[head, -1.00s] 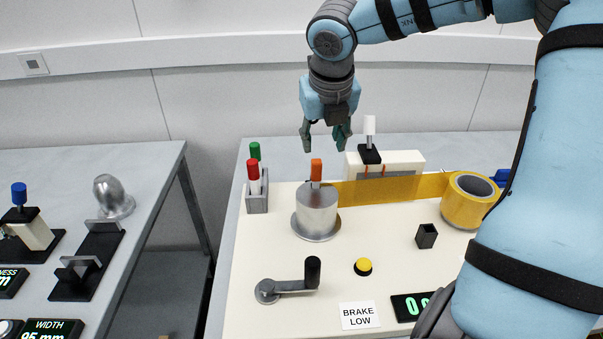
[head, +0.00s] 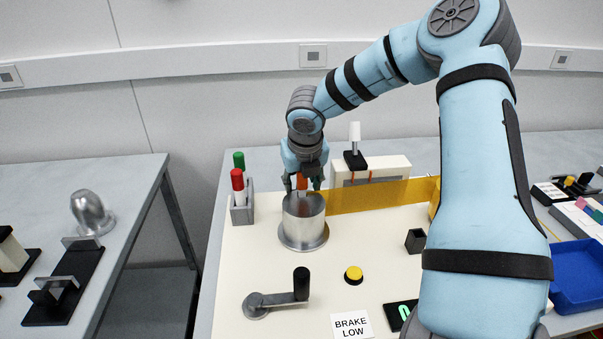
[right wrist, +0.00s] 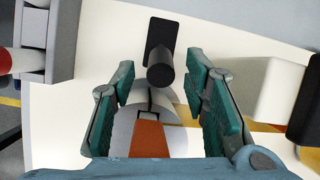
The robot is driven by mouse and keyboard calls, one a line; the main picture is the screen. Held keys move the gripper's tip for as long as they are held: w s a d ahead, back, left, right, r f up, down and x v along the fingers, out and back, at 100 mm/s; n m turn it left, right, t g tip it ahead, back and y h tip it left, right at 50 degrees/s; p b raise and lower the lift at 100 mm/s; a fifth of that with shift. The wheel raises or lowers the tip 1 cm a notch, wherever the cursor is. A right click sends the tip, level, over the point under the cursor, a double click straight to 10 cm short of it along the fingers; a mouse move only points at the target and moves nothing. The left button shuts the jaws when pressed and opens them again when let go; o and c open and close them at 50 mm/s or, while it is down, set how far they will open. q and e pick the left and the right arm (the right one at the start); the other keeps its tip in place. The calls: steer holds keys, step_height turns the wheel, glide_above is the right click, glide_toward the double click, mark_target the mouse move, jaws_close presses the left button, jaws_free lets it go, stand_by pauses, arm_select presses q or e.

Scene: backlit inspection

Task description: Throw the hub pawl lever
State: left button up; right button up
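The silver hub (head: 304,218) is a cylinder on a round flange on the cream panel. An upright lever with an orange tip (head: 302,180) stands on its top. My right gripper (head: 303,187) is down over the hub, with its fingers on either side of the orange tip. In the right wrist view the green-padded fingers (right wrist: 162,85) are wide apart. The orange tip (right wrist: 150,137) lies between them, with clear gaps on both sides. The fingers partly hide the lever in the head view. My left gripper is not in view.
A grey holder (head: 241,215) with red and green-tipped sticks is close left. A white box (head: 395,167) with a white-tipped lever stands behind right. A crank (head: 275,298), yellow button (head: 353,275) and "BRAKE LOW" label (head: 352,325) lie in front. A black post (right wrist: 160,72) shows in the wrist view.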

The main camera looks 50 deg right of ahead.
jaws_close()
steer(key=w+d+r+g+y+p, duration=0.1)
steer(key=g+p, duration=0.1)
steer(key=p, duration=0.5)
steer(key=shift+w+d+r+y, duration=0.3)
steer(key=shift+d+r, duration=0.05)
steer(key=shift+w+d+f+g+y+b, duration=0.35)
steer(key=shift+w+d+f+g+y, duration=0.35)
steer(key=shift+w+g, duration=0.25)
steer(key=shift+r+g+y, duration=0.2)
steer(key=shift+g+y, duration=0.05)
steer(key=shift+y, duration=0.05)
